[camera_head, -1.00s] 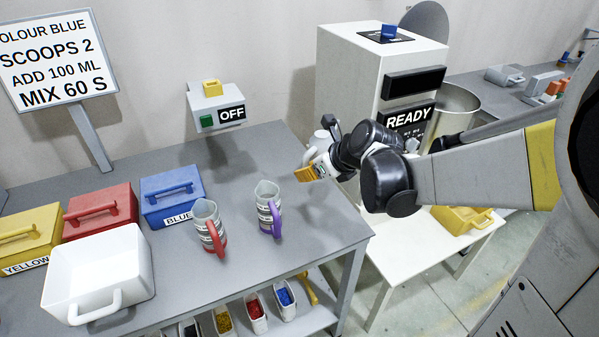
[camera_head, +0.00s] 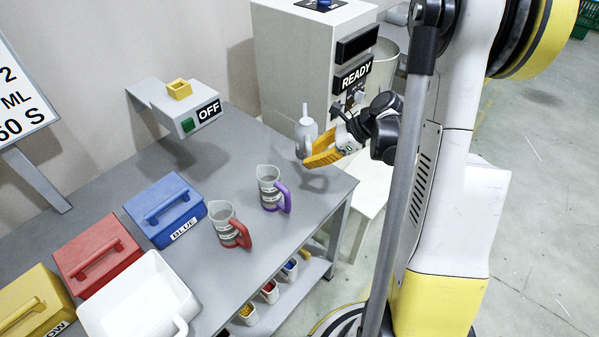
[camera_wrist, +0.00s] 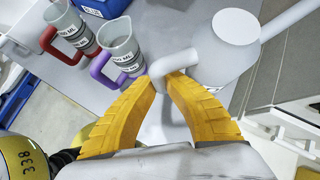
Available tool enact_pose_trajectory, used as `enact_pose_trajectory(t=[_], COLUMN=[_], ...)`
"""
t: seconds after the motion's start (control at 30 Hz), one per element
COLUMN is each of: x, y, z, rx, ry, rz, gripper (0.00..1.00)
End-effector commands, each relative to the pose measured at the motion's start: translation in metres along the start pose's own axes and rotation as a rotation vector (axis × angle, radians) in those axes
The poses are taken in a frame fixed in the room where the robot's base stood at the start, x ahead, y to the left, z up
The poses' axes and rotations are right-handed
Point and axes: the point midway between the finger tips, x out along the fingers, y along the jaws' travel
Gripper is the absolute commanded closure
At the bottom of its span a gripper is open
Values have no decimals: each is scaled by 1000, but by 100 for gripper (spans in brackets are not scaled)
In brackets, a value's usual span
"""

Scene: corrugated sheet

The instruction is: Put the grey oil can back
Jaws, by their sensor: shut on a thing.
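The grey oil can (camera_head: 304,137), pale with a thin spout, is at the right end of the workbench in the head view, roughly upright. In the wrist view the oil can (camera_wrist: 222,48) shows its round body, with its handle between my yellow fingers. My gripper (camera_head: 310,159) comes from the right and is shut on the handle. In the wrist view the fingertips of my gripper (camera_wrist: 167,80) close around it. A shadow lies on the bench below; the can appears to be held above the top.
A purple-handled jug (camera_head: 270,188) and a red-handled jug (camera_head: 229,226) stand left of the can. Blue (camera_head: 163,209) and red (camera_head: 97,254) boxes and a white tub (camera_head: 140,297) are farther left. The READY machine (camera_head: 300,70) stands behind. Bench between the OFF box (camera_head: 184,108) and jugs is clear.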

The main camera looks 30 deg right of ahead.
Motion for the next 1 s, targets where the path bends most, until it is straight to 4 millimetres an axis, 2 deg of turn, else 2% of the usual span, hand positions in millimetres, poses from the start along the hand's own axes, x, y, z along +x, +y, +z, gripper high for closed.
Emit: enact_pose_trajectory(t=[0.03,0.1,0.37,0.53,0.97,1.0], x=[11,20,37,55,60,60], y=[0,1,2,3,4,4], z=[-11,-20,-36,-54,-58,-59], rx=[0,0,1,1,1,1], ry=[0,0,0,0,0,1], rz=[0,0,-1,-1,-1,-1], gripper=[100,100,100,100,100,85])
